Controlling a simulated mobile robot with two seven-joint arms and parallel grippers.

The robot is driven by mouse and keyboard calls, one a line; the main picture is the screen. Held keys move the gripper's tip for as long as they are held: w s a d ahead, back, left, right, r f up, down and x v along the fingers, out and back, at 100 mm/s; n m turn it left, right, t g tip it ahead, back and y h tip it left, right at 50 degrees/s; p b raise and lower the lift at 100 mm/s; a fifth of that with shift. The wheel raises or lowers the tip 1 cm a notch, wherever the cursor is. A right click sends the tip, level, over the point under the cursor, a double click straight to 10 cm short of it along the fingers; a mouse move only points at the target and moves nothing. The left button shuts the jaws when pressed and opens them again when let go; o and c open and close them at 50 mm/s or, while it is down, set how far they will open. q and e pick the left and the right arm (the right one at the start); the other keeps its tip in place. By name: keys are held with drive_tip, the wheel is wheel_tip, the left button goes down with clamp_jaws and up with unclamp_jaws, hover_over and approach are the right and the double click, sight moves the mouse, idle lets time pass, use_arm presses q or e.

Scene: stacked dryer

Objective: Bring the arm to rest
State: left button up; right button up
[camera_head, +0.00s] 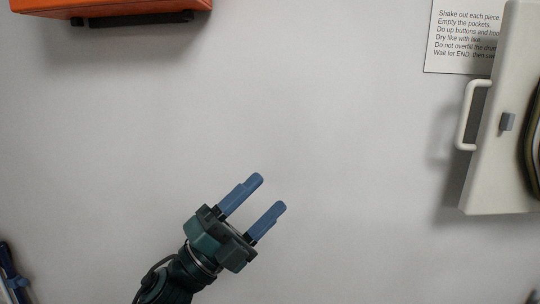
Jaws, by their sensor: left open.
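My left gripper (266,194) is at the lower middle of the head view. Its two blue fingers are apart with nothing between them. They point up and to the right, in front of a plain light wall. The dark arm comes in from the bottom edge, left of centre. The gripper touches nothing that I can see. My right gripper does not show.
An open white dryer door (490,170) with a white handle (467,115) stands at the right edge. A printed notice (455,45) hangs behind it. An orange box (110,6) is at the top left. The wall (270,90) between them is clear.

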use_arm(q)
drive_tip(key=s+a+f+n+t+y, duration=0.1)
drive_tip(key=a+f+n+t+y, duration=0.25)
drive_tip(key=f+n+y, duration=0.55)
drive_tip(key=s+a+f+n+t+y, duration=0.15)
drive_tip(key=a+f+n+y, duration=0.4)
drive_tip(key=f+n, duration=0.75)
drive_tip(key=s+a+f+n+g+y, duration=0.1)
drive_tip(key=s+f+n+g+y, duration=0.1)
drive_tip(key=s+f, duration=0.5)
drive_tip(key=s+a+f+n+g+y+p, duration=0.1)
drive_tip(key=s+a+f+n+g+y, duration=0.1)
drive_tip(key=s+f+n+g, duration=0.2)
drive_tip(key=s+f, duration=0.3)
drive_tip(key=f, duration=0.4)
drive_tip(key=shift+s+a+f+g+p, duration=0.15)
drive_tip(key=shift+s+a+g+p, duration=0.15)
